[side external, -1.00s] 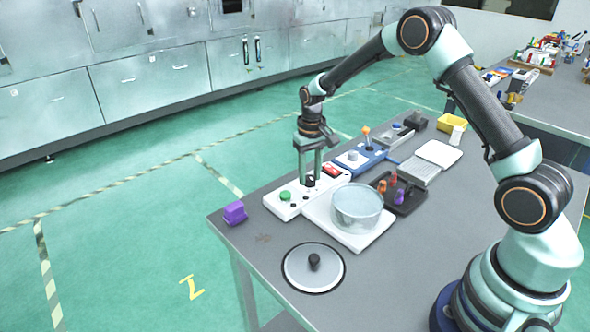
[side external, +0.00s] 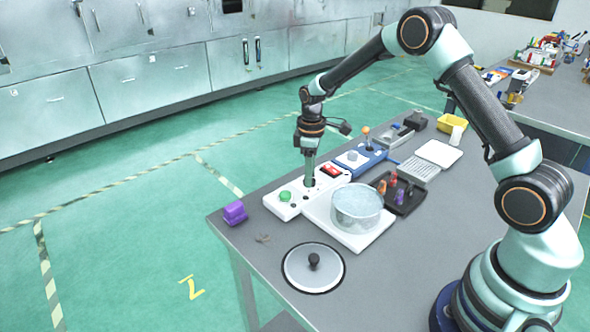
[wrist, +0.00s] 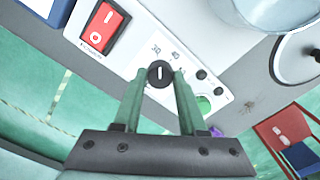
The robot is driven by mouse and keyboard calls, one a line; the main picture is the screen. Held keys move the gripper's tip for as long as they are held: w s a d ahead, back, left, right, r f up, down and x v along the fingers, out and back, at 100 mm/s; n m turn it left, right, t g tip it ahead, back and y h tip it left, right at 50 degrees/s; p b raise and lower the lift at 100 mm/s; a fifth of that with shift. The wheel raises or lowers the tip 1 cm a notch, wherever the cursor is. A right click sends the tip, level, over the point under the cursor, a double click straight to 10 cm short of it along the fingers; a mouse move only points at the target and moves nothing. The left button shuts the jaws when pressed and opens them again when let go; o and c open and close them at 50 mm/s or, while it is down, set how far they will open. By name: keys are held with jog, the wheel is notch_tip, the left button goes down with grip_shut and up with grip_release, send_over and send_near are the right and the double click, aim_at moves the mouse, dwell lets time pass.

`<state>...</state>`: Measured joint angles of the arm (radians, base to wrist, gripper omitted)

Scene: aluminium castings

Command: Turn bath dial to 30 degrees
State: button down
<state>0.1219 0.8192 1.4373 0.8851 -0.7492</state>
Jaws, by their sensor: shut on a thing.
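The bath dial (wrist: 160,73) is a small round black knob with a white pointer line, on a white control panel (side external: 285,209). In the wrist view it sits between my two fingertips, which touch its sides; printed numbers show beside it. My gripper (side external: 309,184) is shut on the dial, pointing down at the panel; in the side view its fingers line up and hide most of the dial. A red rocker switch (wrist: 103,28) and a green button (side external: 285,196) are on the same panel. A round metal bath pot (side external: 357,208) stands beside the panel.
A lid with a black knob (side external: 313,268) lies on the table in front. A purple block (side external: 234,213) sits at the left edge. A dark tray with small coloured pieces (side external: 400,194) and a blue device (side external: 356,158) stand behind the pot.

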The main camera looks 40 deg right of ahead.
jog(key=shift+r+n, duration=0.1)
jog(key=shift+n, duration=0.7)
jog(key=shift+c, duration=2.3)
grip_release()
notch_tip(320, 180, up, 12)
